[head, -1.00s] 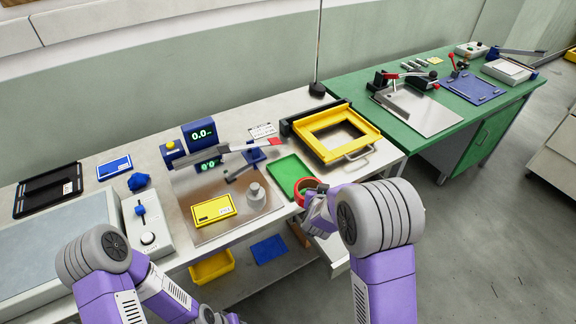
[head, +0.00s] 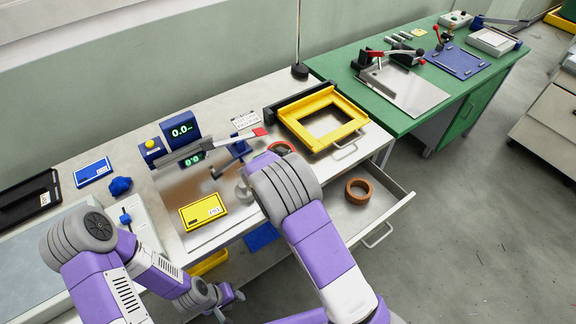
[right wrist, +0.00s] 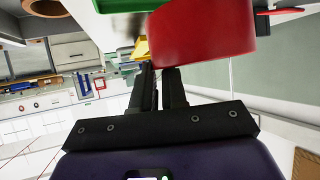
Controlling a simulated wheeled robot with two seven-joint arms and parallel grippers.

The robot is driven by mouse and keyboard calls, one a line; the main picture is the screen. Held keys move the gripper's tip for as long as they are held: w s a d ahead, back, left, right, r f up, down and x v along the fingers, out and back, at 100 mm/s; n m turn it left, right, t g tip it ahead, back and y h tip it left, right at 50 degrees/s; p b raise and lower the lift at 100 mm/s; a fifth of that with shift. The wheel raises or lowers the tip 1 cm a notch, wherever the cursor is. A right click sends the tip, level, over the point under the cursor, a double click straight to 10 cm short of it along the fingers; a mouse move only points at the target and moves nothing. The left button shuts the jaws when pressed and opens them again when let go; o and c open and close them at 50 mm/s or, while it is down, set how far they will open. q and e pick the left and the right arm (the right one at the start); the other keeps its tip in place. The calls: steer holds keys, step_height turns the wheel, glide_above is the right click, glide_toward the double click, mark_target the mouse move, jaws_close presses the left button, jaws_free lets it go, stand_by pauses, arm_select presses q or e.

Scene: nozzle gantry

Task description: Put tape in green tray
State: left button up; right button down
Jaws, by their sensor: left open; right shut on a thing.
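A red tape roll (head: 281,146) shows partly behind my right arm at the back of the bench in the head view. In the right wrist view the red tape (right wrist: 205,35) is large, at the tips of my right gripper (right wrist: 160,72), which is shut on its edge. The green tray is hidden behind my right arm in the head view. A green surface (right wrist: 125,4) at the top of the right wrist view may be part of it. Whether the tape touches the tray cannot be told. My left gripper (head: 230,301) is open, low in front of the bench.
An open drawer (head: 391,213) sticks out at the bench's right, with a brown ring (head: 358,191) in it. A yellow frame (head: 316,120) stands behind. A yellow box (head: 203,212) and a grey weight lie left of my right arm. A green table (head: 420,65) stands at right.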

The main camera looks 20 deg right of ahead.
steer(key=shift+f+b, duration=0.4)
steer(key=shift+f, duration=1.8)
steer(key=shift+f, duration=0.15)
steer(key=c, duration=1.2)
jaws_free()
steer(key=shift+o, duration=0.2)
steer(key=shift+r, duration=0.2)
steer(key=p+v, duration=0.1)
steer(key=v, duration=1.1)
steer(key=shift+p, duration=0.35)
